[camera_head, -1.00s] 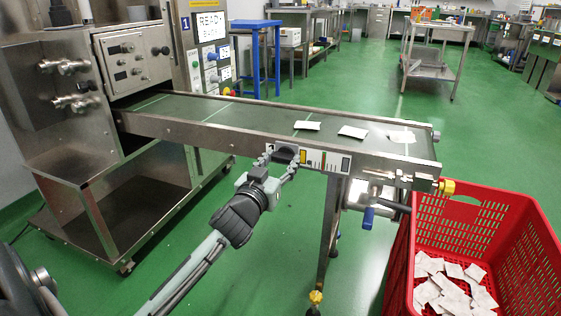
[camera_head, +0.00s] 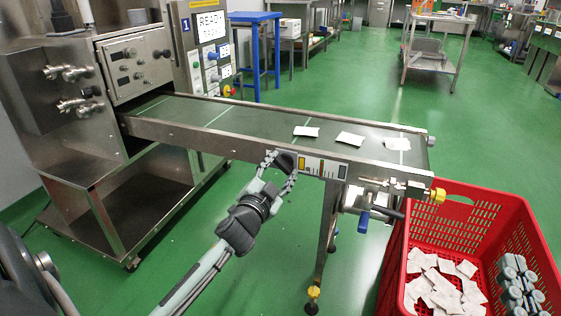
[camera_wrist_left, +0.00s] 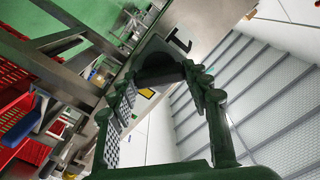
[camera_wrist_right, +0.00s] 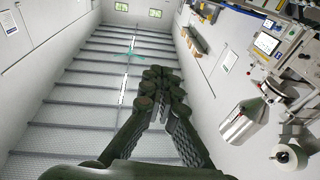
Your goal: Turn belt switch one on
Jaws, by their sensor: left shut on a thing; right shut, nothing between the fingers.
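The conveyor's side carries a black switch knob (camera_head: 284,162), just left of a white label strip. My left gripper (camera_head: 281,166) is shut around this knob, one finger on each side. In the left wrist view the dark knob (camera_wrist_left: 158,68) sits between the fingertips (camera_wrist_left: 170,88), on a grey plate with a black mark. The fingers partly cover the knob, so its exact setting cannot be told. My right gripper (camera_head: 515,275) is at the lower right, over the red crate. In the right wrist view its fingers (camera_wrist_right: 160,78) are together and empty.
The conveyor belt (camera_head: 235,120) carries several white teabags (camera_head: 350,139). The red crate (camera_head: 478,205) below its end holds more teabags. A machine with a control panel (camera_head: 208,50) reading "READY" stands behind the belt's left part. Green floor (camera_head: 200,255) is free in front.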

